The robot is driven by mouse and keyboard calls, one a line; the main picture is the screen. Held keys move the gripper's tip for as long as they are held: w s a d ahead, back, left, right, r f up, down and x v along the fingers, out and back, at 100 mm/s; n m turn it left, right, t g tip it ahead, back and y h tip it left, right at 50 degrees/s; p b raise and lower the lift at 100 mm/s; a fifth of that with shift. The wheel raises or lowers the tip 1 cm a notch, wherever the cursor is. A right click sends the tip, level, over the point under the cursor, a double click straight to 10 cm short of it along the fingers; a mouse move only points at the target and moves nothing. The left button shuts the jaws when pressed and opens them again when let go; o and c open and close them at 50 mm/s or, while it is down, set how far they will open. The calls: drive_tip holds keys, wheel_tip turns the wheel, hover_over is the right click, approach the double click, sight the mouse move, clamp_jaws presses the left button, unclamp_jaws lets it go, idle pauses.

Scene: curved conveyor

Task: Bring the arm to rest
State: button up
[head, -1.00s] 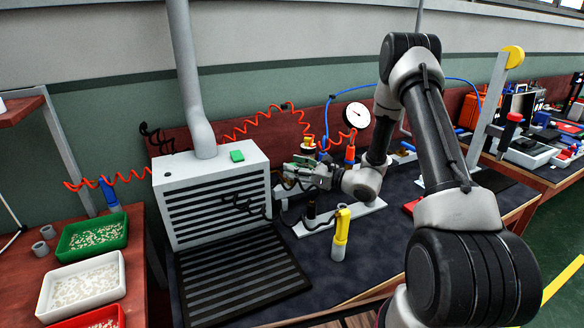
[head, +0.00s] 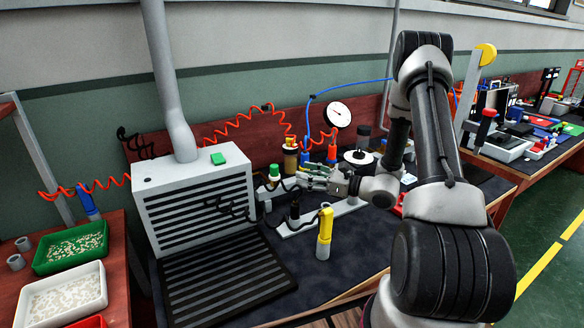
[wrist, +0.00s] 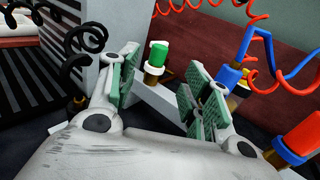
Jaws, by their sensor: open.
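My gripper (head: 318,174) is over the dark bench mat, near the grey vented box, at the far side of the bench. In the wrist view my gripper (wrist: 160,95) is open, its green-padded fingers spread wide with nothing between them. A green-capped brass fitting (wrist: 157,60) stands beyond the gap between the fingers; in the head view the green-capped fitting (head: 274,173) is just left of my gripper and apart from it.
A grey vented box (head: 194,200) with a duct stands left. A yellow-handled tool (head: 325,232) stands in front of my gripper. Red and blue bottles (head: 332,150) and a gauge (head: 339,114) are behind. Trays (head: 62,296) sit at left.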

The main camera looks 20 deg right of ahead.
drive_tip(key=s+a+r+n+g+h, duration=0.1)
drive_tip(key=s+a+r+n+g, duration=0.3)
drive_tip(key=s+r+n+g, duration=0.45)
drive_tip(key=s+a+r+n+g+h, duration=0.1)
drive_tip(key=s+a+r+n+g, duration=0.5)
drive_tip(key=s, duration=0.6)
drive_tip(key=s+d+r+n+t+h, duration=0.3)
drive_tip(key=s+d+r+n+h, duration=0.1)
drive_tip(key=d, duration=0.4)
drive_tip(key=s+d+r+n+t+h, duration=0.3)
drive_tip(key=s+d+r+n+h, duration=0.1)
drive_tip(key=s+d+n+h, duration=0.3)
drive_tip(key=shift+s+d+n+t, duration=0.2)
drive_tip(key=shift+d+n+t, duration=0.15)
drive_tip(key=shift+d+n, duration=0.2)
